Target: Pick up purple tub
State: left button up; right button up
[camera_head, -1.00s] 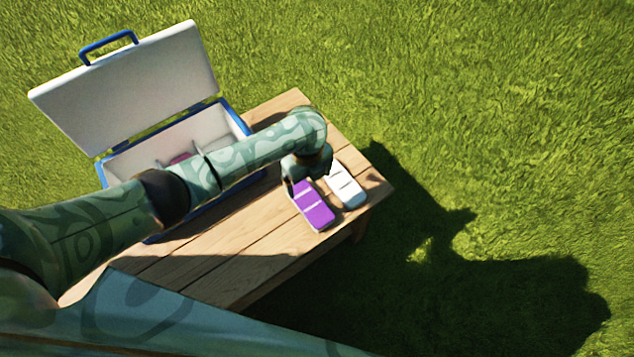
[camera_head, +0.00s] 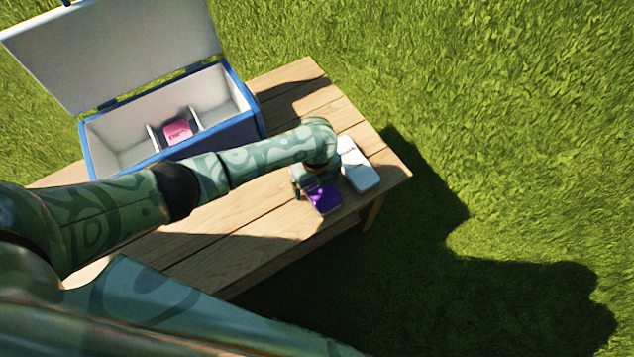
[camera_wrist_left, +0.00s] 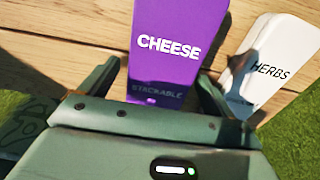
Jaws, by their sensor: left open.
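The purple tub (camera_head: 324,200) sits on the wooden table near its right end, partly hidden under my left gripper (camera_head: 312,190). In the left wrist view the tub (camera_wrist_left: 172,45) reads "CHEESE" and "STACKABLE". My left gripper (camera_wrist_left: 157,100) is open, with one finger on each side of the tub's near end; I cannot tell whether they touch it. The right finger lies between the purple tub and the white tub. My right gripper does not show in either view.
A white "HERBS" tub (camera_head: 358,166) stands close on the right, also seen in the wrist view (camera_wrist_left: 266,60). A blue and white cooler (camera_head: 85,150) stands open behind, with dividers and a pink tub (camera_head: 178,130) inside. The table (camera_head: 215,255) is bare in front.

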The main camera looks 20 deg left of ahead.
pick_arm(q)
jog(key=shift+f, duration=0.45)
jog(key=shift+r, duration=0.15)
jog(key=c, duration=1.2)
jog(key=shift+c, duration=0.2)
